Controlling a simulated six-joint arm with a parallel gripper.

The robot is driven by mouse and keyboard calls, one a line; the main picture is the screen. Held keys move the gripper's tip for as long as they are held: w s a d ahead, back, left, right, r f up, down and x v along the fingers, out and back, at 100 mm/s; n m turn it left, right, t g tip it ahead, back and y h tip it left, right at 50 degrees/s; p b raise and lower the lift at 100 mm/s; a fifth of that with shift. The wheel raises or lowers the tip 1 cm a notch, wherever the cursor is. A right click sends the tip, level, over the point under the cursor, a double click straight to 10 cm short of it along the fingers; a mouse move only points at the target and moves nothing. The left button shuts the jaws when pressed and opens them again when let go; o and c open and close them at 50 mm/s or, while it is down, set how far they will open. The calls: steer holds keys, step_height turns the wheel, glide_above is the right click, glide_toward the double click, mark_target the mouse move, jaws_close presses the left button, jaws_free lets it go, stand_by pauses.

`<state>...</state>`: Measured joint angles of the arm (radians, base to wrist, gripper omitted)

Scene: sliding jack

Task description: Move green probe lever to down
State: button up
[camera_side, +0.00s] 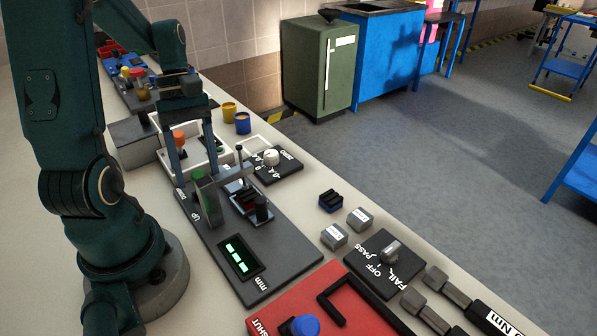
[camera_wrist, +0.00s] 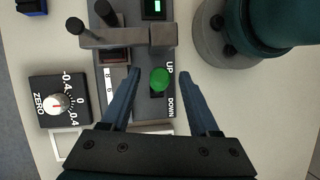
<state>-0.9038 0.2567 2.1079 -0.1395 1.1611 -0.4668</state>
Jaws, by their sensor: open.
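The green probe lever (camera_side: 205,206) stands on a dark grey gauge panel (camera_side: 283,247) with a lit green display marked mm. In the wrist view its round green knob (camera_wrist: 159,79) sits nearer the UP label (camera_wrist: 170,67) than the DOWN label (camera_wrist: 171,107). My gripper (camera_wrist: 160,73) is open, with one finger on each side of the knob and a gap on both sides. In the side view my gripper (camera_side: 201,181) points down over the lever from above. The lever's foot is partly hidden.
A probe stand (camera_side: 248,190) with a dark block stands close beside the lever. A white ZERO dial (camera_side: 271,157) is beyond it; a red panel (camera_side: 340,305) and PASS/FAIL switch (camera_side: 390,252) are nearer the camera. Cups (camera_side: 242,123) and an orange knob (camera_side: 179,139) stand behind.

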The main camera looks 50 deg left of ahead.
steer(key=shift+c, duration=0.4)
jaws_close()
stand_by(0.9)
